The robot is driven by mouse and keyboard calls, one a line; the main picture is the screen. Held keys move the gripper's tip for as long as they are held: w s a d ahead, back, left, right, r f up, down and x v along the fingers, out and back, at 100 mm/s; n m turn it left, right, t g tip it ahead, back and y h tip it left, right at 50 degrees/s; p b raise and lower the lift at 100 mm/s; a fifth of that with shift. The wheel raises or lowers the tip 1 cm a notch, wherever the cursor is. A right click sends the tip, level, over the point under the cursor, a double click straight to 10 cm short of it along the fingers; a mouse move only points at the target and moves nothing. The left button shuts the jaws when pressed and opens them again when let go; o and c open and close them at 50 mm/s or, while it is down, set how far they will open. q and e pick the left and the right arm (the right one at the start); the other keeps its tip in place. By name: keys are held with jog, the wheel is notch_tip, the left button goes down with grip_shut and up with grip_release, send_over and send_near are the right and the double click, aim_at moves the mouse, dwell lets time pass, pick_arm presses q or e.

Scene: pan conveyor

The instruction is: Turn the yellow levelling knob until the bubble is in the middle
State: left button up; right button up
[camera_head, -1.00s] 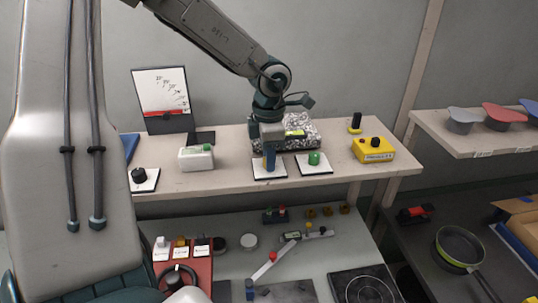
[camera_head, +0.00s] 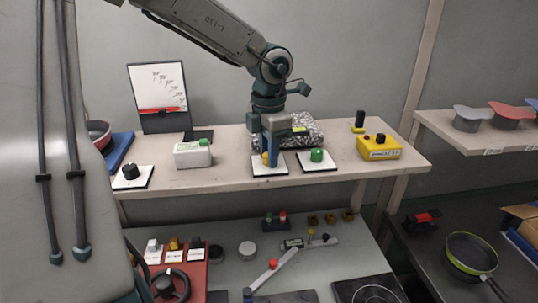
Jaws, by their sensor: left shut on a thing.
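The yellow levelling knob (camera_head: 265,158) stands on a white square plate (camera_head: 281,171) on the upper bench. My left gripper (camera_head: 270,160) reaches down from above and is shut on the knob, its blue fingers hiding much of it. Behind the gripper is a speckled grey block (camera_head: 308,142) with a yellow-green level vial (camera_head: 300,130) on top, partly hidden by my wrist. The bubble is too small to make out. My right gripper is not in view.
A green knob (camera_head: 317,155) on its own plate stands close to the right of the gripper. A black knob (camera_head: 131,171), a white box (camera_head: 193,154) and a yellow box (camera_head: 378,148) share the bench. A lower table (camera_head: 225,270) holds several small items.

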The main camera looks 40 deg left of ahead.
pick_arm(q)
jog(key=shift+w+r, duration=0.1)
jog(key=o, duration=1)
